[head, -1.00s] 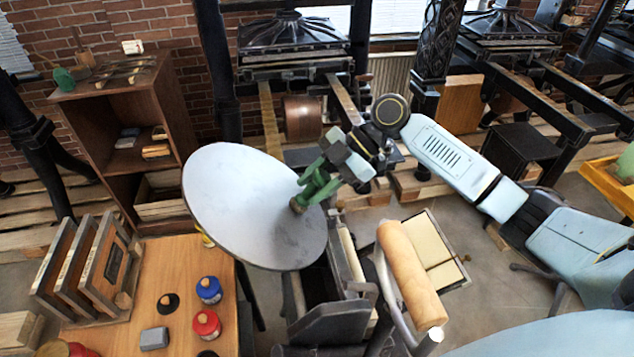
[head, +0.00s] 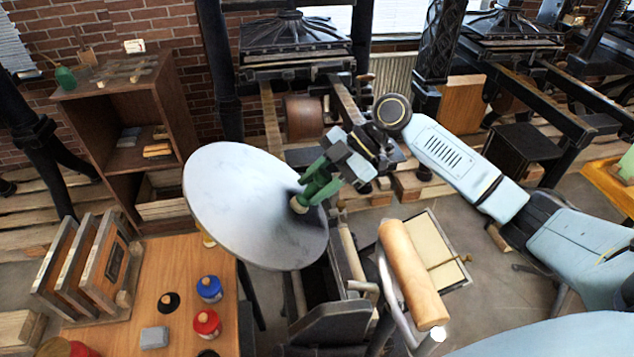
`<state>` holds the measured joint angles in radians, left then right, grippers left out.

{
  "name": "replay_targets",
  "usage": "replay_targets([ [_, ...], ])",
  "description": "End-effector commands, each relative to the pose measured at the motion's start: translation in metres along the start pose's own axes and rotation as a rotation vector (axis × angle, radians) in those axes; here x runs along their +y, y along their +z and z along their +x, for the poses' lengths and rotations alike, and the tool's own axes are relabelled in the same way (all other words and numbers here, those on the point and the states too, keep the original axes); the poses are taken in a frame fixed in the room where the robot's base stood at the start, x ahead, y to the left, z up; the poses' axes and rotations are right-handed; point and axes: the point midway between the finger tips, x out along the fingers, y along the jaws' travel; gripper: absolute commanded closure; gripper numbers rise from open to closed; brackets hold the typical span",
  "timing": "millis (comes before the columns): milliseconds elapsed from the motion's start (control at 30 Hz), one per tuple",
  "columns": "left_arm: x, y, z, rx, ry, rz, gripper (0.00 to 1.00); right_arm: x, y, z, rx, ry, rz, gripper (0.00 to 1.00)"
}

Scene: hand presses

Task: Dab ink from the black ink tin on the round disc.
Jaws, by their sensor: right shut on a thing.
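The round disc (head: 245,200) is a large pale grey plate, tilted, in the middle of the head view. My right gripper (head: 318,188) has green fingers and is shut on a dabber (head: 299,205). Only the dabber's tan end shows, at the disc's right part; it looks to be touching the face. A dark patch lies on the disc around it; I cannot tell how much is ink or shadow. A flat black lid with a pale knob (head: 168,302) lies on the wooden table. A dark round thing (head: 208,353), perhaps the black ink tin, is cut off below. My left gripper is not in view.
The wooden table (head: 180,262) also holds a blue tin (head: 209,289), a red tin (head: 206,323), a grey block (head: 154,337) and a rack of frames (head: 85,265). A tan roller (head: 412,272) stands right of the disc. A brown shelf (head: 115,100) is behind left.

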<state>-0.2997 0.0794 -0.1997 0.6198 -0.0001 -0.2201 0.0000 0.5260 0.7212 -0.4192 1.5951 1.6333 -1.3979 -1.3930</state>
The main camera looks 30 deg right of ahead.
Motion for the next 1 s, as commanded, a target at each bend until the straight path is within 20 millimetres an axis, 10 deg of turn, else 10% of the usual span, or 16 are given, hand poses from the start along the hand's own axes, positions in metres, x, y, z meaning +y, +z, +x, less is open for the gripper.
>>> replay_targets([
  [600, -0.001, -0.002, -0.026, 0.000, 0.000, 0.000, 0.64, 0.000, -0.017, -0.056, -0.001, 0.001, 0.000, 0.85],
  [1000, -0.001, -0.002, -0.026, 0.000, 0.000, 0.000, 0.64, 0.000, -0.026, -0.056, -0.002, -0.011, -0.055, 0.85],
])
